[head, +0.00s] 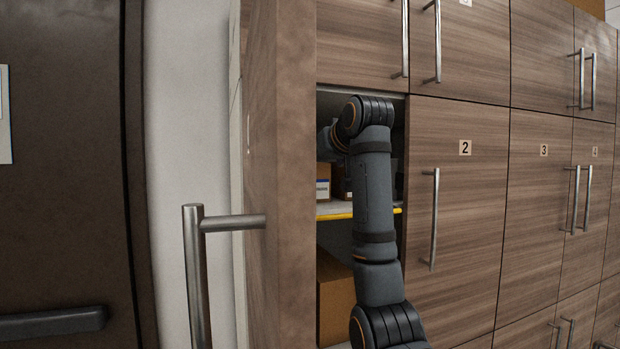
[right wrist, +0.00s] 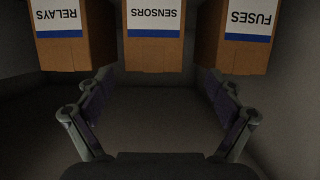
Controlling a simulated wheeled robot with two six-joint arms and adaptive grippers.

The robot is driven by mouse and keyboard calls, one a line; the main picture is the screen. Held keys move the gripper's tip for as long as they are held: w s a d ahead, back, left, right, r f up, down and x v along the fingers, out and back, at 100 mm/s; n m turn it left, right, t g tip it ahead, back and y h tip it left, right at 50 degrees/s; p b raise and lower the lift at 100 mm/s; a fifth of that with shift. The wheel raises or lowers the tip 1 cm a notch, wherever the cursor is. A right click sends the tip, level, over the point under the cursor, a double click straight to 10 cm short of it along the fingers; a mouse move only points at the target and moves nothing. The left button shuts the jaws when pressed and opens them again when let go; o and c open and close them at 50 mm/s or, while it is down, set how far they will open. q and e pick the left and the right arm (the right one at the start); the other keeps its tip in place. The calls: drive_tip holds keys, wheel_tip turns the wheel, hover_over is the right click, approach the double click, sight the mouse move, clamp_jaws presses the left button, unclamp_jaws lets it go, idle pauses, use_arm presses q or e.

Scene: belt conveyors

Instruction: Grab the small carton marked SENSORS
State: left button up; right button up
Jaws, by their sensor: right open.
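The small carton marked SENSORS (right wrist: 155,50) is brown with a white and blue label. It stands in the middle of a row in the right wrist view, its lettering upside down. My right gripper (right wrist: 158,82) is open, its two fingers spread to either side of the SENSORS carton's front. Nothing is held, and I cannot tell how deep the fingers reach. In the head view my right arm goes into the open cabinet, and its fingers are hidden there. My left gripper is not in view.
Cartons marked RELAYS (right wrist: 72,45) and FUSES (right wrist: 240,40) flank it, with narrow gaps. In the head view a labelled carton (head: 323,190), too small to read, stands on the yellow-edged shelf (head: 335,216). A larger box (head: 335,305) is below. The open cabinet door (head: 292,180) is on the left.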

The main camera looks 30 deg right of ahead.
drive_tip(key=p+x, duration=0.1)
drive_tip(key=x, duration=0.3)
drive_tip(key=shift+d, duration=0.1)
drive_tip(key=w+p, duration=0.1)
drive_tip(key=w+d+p, duration=0.1)
drive_tip(key=shift+w+p, duration=0.2)
drive_tip(key=shift+p, duration=0.2)
drive_tip(key=shift+w+d+f+p, duration=0.2)
drive_tip(key=shift+w+f+p, duration=0.1)
drive_tip(key=shift+w+f, duration=0.15)
drive_tip(key=shift+w+d+f+p, duration=0.2)
drive_tip(key=shift+w+f+p, duration=0.1)
drive_tip(key=shift+w, duration=0.3)
drive_tip(key=shift+w+f, duration=0.15)
drive_tip(key=shift+a, duration=0.1)
drive_tip(key=c, duration=0.7)
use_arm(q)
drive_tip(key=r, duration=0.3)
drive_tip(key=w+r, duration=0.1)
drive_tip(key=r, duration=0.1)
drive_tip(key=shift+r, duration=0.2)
use_arm(e)
drive_tip(key=c, duration=0.6)
